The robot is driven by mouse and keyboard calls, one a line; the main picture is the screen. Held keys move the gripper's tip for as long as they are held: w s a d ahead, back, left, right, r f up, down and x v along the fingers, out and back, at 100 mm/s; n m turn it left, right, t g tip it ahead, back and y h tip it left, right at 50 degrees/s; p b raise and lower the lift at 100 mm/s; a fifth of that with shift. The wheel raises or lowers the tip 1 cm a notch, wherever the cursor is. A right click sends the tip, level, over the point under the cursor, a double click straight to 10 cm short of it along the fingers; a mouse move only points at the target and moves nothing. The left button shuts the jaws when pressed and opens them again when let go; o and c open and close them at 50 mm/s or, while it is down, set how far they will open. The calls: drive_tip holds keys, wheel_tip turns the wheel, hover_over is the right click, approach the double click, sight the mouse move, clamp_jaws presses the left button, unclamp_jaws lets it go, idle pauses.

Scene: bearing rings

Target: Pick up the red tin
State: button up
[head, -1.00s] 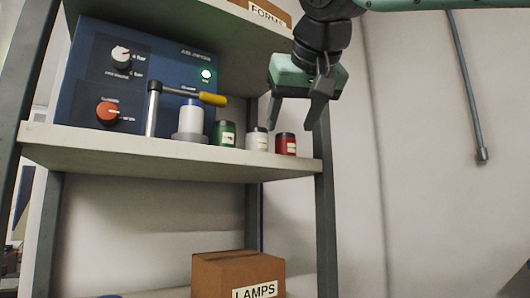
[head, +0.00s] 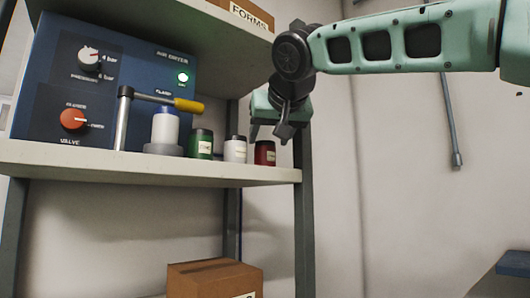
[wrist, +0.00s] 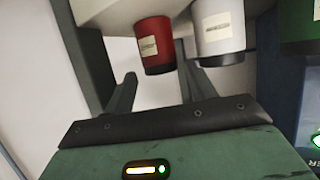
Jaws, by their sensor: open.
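The red tin (head: 265,153) has a dark lid and a pale label and stands at the right end of the shelf (head: 150,168). In the wrist view the red tin (wrist: 155,46) shows just beyond the fingertips, roughly between them. My gripper (head: 268,133) is open and empty, just above and beside the red tin in the head view. The gripper's two fingers (wrist: 160,82) are spread apart in the wrist view. I cannot tell whether a finger touches the tin.
A white tin (head: 235,149) stands close left of the red tin, then a green tin (head: 201,144). A clamp post with a yellow handle (head: 188,105) stands farther left, before a blue control panel (head: 100,80). A shelf upright (head: 304,220) is close on the right.

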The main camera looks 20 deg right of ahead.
sight(268, 142)
drive_tip(key=p+x, duration=0.2)
drive_tip(key=x, duration=0.2)
drive_tip(key=shift+p, duration=0.35)
drive_tip(key=shift+w+d+f, duration=0.1)
drive_tip(key=shift+w+f, duration=0.3)
drive_tip(key=shift+w, duration=0.15)
drive_tip(key=c, duration=0.8)
drive_tip(key=shift+c, duration=0.2)
